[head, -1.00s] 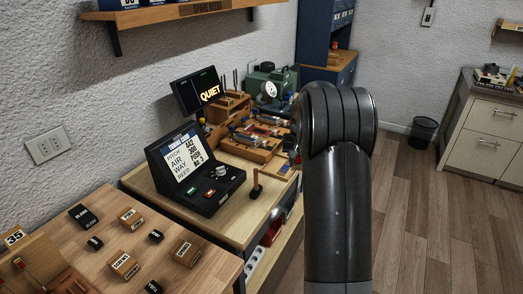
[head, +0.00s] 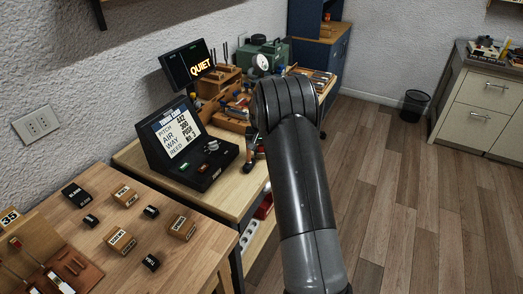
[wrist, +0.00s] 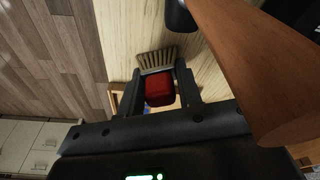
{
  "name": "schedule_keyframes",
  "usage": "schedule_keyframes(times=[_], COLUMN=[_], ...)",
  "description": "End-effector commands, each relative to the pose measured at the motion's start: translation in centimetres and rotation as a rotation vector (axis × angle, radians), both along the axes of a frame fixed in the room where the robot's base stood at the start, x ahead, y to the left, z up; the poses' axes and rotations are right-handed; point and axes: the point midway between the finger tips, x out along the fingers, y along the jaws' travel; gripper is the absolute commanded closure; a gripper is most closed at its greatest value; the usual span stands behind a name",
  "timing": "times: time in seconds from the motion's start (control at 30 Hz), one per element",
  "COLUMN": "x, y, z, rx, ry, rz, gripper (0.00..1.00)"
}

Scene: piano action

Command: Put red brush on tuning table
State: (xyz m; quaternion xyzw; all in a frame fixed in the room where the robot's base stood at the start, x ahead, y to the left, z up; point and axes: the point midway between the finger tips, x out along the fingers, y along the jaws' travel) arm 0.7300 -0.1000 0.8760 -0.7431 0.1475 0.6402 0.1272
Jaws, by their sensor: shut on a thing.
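In the wrist view my gripper (wrist: 160,84) is shut on the red brush (wrist: 160,90). Its red body sits between the two fingers and its pale bristles (wrist: 157,60) stick out past the fingertips. Light wood boards of a table top (wrist: 125,25) lie behind the bristles; I cannot tell whether they touch. In the head view the light wood table (head: 228,202) with the tuning console is likely the tuning table. My arm reaches over its right side and hides the gripper and brush there.
The black tuning console (head: 190,145) stands on the table. A large brown wooden piece (wrist: 265,65) is very close in the wrist view. A nearer table (head: 90,225) holds several labelled blocks. Wooden racks and a green machine (head: 265,55) stand farther back. A bin (head: 415,105) is on the floor.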

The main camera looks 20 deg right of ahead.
Motion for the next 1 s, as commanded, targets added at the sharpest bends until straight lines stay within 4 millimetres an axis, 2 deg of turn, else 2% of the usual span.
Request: schedule_keyframes(times=[0.3, 0.33, 0.57, 0.87, 1.0], x=[0.0, 0.0, 0.0, 0.0, -0.1], y=[0.0, 0.0, 0.0, 0.0, 0.1], z=[-0.2, -0.2, -0.2, 0.1, 1.6], rx=[0.000, 0.000, 0.000, 0.000, -0.001], ry=[-0.001, -0.002, -0.001, -0.002, -0.004], rz=[0.000, 0.000, 0.000, 0.000, 0.000], gripper=[0.90, 0.67, 0.48, 0.46, 0.46])
